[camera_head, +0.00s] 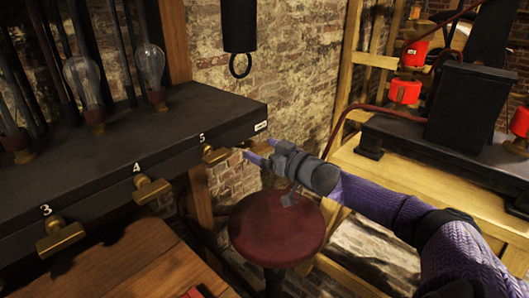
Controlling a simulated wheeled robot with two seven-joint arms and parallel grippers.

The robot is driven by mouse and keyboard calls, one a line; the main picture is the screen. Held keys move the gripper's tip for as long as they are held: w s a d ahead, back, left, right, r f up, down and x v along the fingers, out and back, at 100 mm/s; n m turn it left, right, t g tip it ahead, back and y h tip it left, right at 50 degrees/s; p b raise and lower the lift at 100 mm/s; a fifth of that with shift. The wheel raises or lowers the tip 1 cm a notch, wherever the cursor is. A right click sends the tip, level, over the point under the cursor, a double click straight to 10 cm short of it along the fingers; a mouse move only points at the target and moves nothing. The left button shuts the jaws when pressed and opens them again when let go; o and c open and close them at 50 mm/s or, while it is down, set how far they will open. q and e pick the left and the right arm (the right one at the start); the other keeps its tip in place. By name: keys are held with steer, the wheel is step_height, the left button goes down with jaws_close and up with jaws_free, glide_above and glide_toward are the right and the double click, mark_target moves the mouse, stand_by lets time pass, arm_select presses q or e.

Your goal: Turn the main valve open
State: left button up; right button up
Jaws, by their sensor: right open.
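A dark bench (110,165) on the left carries brass valve handles along its front edge. They are numbered 3 (60,238), 4 (152,189) and 5 (215,155). A small white label (261,126) sits at the bench's right end; its text is too small to read. I cannot tell which handle is the main valve. My right gripper (258,150) comes in from the right. It is open, just right of handle 5 and below the label, with its fingers pointing at the bench end. I see no contact with a handle. My left gripper is out of view.
A round red stool (277,228) stands below my right arm. Glass bulbs (150,67) stand on the bench. A wooden table (155,275) is at lower left. A wooden workbench (410,165) with a black box (470,103) and red parts is at right.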

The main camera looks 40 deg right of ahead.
steer(key=c, duration=0.9)
steer(key=shift+c, duration=1.1)
steer(key=n+p, duration=0.2)
steer(key=n, duration=0.1)
steer(key=shift+r+n, duration=0.1)
steer(key=shift+n, duration=0.2)
steer(key=n+p, duration=0.1)
steer(key=n, duration=0.1)
steer(key=shift+n, duration=1.3)
steer(key=n, duration=0.4)
steer(key=shift+n+p, duration=0.3)
steer(key=shift+p, duration=0.05)
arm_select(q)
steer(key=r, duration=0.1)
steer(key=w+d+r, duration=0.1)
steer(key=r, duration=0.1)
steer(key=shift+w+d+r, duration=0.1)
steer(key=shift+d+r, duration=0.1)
arm_select(e)
steer(key=n, duration=0.4)
steer(key=shift+f+n, duration=0.25)
steer(key=shift+n, duration=0.45)
